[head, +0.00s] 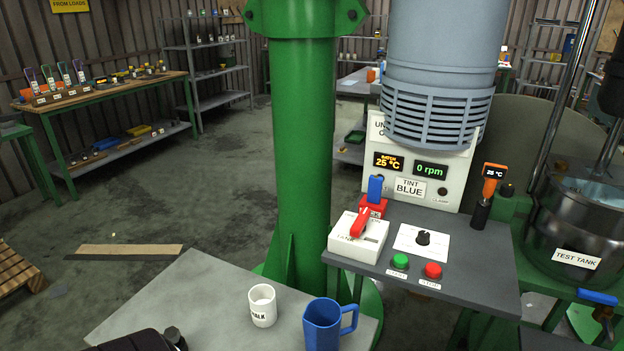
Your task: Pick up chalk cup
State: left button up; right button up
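The white chalk cup (262,306) stands upright on the grey table in the head view. Its dark label shows only in part, ending in "ALK". A blue mug (323,325) with its handle to the right stands just right of it, nearer to me. A black part at the bottom left edge (140,341) looks like part of my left arm or gripper. It is left of the cup and apart from it, and no fingers show. My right gripper is not in view.
The grey table top (190,300) is clear left of the cup. A green column (303,150) rises behind it. A control panel with red and green buttons (432,270) stands to the right, near the test tank (570,235). Shelves and a workbench stand farther back.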

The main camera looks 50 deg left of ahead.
aim_at(263, 298)
jog(key=u, duration=1.8)
